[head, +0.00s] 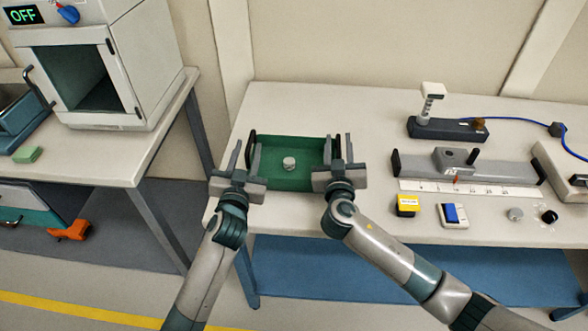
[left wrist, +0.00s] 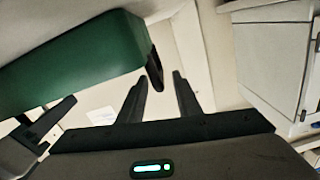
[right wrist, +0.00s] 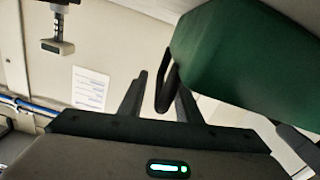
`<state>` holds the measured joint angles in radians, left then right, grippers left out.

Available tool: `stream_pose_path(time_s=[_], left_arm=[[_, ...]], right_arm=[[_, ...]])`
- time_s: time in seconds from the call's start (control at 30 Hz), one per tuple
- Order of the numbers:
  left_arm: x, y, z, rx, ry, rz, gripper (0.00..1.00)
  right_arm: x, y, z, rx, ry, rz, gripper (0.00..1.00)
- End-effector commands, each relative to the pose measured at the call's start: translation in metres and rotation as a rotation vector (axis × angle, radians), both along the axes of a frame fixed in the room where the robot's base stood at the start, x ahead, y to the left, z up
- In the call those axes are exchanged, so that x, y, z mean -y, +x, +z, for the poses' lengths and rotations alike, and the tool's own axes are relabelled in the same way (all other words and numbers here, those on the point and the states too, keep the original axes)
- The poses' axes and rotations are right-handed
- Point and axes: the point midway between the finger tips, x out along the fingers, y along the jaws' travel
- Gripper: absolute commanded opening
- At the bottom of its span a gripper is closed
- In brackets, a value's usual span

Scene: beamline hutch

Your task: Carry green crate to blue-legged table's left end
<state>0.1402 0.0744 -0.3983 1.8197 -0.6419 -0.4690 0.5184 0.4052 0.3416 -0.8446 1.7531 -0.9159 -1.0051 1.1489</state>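The green crate (head: 270,183) is at the left end of the blue-legged table (head: 375,233), with a small pale round piece (head: 289,163) inside. It appears to sit on the tabletop, but its underside is hidden. My left gripper (head: 243,150) is open at the crate's left handle; in the left wrist view the dark handle (left wrist: 155,70) shows near the gap between its parted fingers. My right gripper (head: 341,147) is open at the right end; in the right wrist view that handle (right wrist: 166,90) shows between the parted fingers. Neither gripper is visibly closed on a handle.
Right of the crate are a grey rail device (head: 460,165), a ruler (head: 470,188), a yellow box (head: 407,205) and a blue switch (head: 453,214). A separate table (head: 110,170) at left bears a cabinet (head: 95,75) and a small green block (head: 27,155). A gap separates both tables.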

Motion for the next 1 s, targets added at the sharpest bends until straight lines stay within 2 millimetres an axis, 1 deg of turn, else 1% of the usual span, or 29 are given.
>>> stream_pose_path(time_s=[0.03,0.3,0.5,0.6,0.7,1.0], left_arm=[[-0.001,-0.008,-0.001,-0.001,-0.001,0.000,0.31],[-0.007,-0.054,-0.001,-0.002,0.000,0.001,0.31],[-0.011,-0.082,-0.001,-0.001,0.002,0.003,0.31],[-0.012,-0.091,0.000,-0.001,0.002,0.003,0.31],[-0.013,-0.096,0.000,0.000,0.002,0.003,0.31],[-0.013,-0.098,0.000,0.001,0.002,0.003,0.31]], right_arm=[[0.000,0.000,0.000,0.000,0.000,0.000,0.31],[-0.001,0.000,0.000,0.000,0.001,0.001,0.31],[-0.001,0.000,0.000,0.000,0.001,0.001,0.31],[-0.001,0.000,0.000,0.000,0.001,0.001,0.31],[-0.001,0.000,0.000,0.000,0.001,0.001,0.31],[-0.001,0.000,0.000,0.000,0.001,0.001,0.31]])
